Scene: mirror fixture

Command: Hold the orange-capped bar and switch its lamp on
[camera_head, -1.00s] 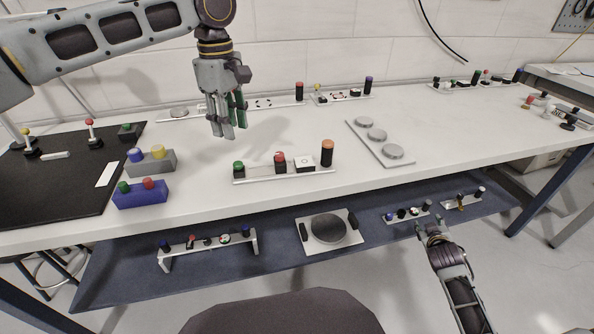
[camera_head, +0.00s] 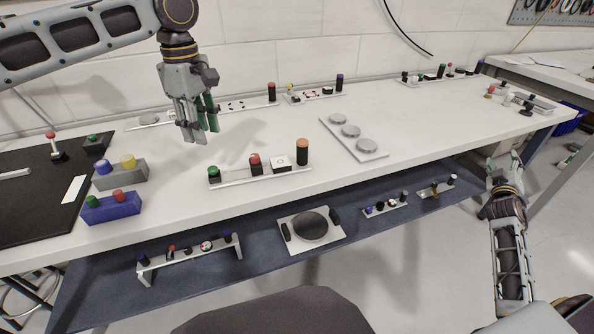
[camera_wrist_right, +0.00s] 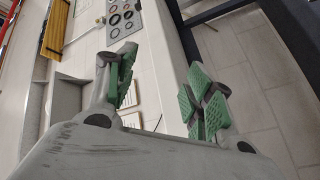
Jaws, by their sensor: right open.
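The bar with an orange-capped black post (camera_head: 302,152) is a pale strip (camera_head: 235,181) lying on the white table. It also carries a green-topped button, a red-topped knob and a white plate with a small round part. I cannot tell whether a lamp is lit. My left gripper (camera_head: 203,137) hangs fingers down above the table, behind and left of the bar, apart from it. Its finger gap is unclear. My right gripper (camera_head: 504,164) is open and empty off the table's right front edge, far from the bar. Its spread green-padded fingers show in the right wrist view (camera_wrist_right: 165,85).
A grey box (camera_head: 122,176) and a blue box (camera_head: 110,208) with buttons stand left of the bar. A plate with three discs (camera_head: 372,151) lies to its right. More control bars line the back. A blue lower shelf (camera_head: 345,240) holds other fixtures.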

